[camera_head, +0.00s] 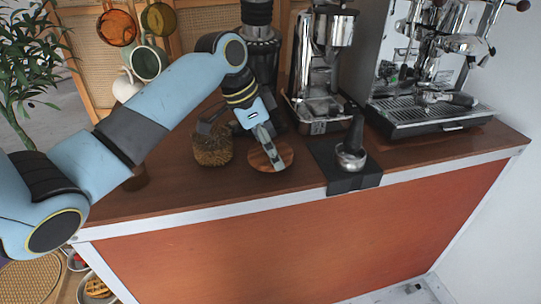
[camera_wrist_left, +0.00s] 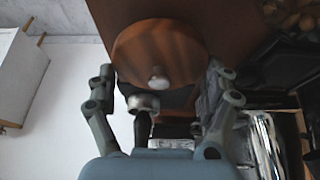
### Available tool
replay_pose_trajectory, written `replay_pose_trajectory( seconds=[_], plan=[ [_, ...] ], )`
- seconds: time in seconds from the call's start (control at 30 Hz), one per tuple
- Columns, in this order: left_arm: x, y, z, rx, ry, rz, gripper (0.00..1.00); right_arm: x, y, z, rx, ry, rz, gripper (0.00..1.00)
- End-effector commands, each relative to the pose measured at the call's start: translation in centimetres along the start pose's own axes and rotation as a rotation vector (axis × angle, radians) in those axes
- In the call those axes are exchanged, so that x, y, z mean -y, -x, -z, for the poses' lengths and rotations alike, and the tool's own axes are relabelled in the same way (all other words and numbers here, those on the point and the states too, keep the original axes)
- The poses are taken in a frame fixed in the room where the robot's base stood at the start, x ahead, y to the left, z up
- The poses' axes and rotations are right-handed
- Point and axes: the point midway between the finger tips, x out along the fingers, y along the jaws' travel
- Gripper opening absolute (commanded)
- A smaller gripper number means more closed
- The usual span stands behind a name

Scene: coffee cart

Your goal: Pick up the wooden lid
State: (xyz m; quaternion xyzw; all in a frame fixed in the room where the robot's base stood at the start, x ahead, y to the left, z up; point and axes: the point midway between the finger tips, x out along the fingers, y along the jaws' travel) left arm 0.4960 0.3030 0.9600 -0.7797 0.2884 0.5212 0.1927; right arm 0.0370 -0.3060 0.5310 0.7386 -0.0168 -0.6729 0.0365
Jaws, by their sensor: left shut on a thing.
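The wooden lid (camera_head: 283,155) is a round, striped brown disc near the front of the counter in the head view. In the left wrist view the lid (camera_wrist_left: 155,42) lies between the two fingers, with a small pale knob (camera_wrist_left: 159,79) on it. My left gripper (camera_head: 268,148) reaches down over the lid and covers part of it. In the left wrist view the gripper (camera_wrist_left: 162,76) has a finger at either side of the lid and is shut on it. Whether the lid is clear of the counter is hard to tell. My right gripper is not in view.
A bristly brown round thing (camera_head: 213,150) stands just left of the lid. An espresso machine (camera_head: 430,115) is at the far right. The counter's front edge is close.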

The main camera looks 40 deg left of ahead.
Motion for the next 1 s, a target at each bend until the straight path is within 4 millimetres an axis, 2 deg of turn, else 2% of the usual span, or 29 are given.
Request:
replay_pose_trajectory(
  seconds=[0.07,0.4,0.63,0.77,0.83,0.9,1.0],
  plan=[
    [-0.4,1.4,0.8,-0.004,-0.003,0.001,0.53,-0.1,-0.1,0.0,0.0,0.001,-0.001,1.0],
    [-8.1,4.8,4.3,-0.007,-0.001,-0.003,0.53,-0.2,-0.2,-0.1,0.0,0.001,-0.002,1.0],
    [-10.9,6.2,5.5,-0.004,0.017,0.006,0.53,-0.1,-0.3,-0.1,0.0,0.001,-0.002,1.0],
    [-11.0,6.3,6.3,-0.003,0.132,0.051,0.53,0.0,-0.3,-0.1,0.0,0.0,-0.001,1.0],
    [-10.4,5.8,6.7,-0.002,0.253,0.101,0.53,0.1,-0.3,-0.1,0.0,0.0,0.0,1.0],
    [-8.8,5.7,6.6,0.002,0.403,0.166,0.53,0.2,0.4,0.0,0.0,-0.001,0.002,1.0],
    [-5.9,6.4,5.6,0.007,0.62,0.263,0.53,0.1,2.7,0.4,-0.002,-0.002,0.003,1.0]
  ],
)
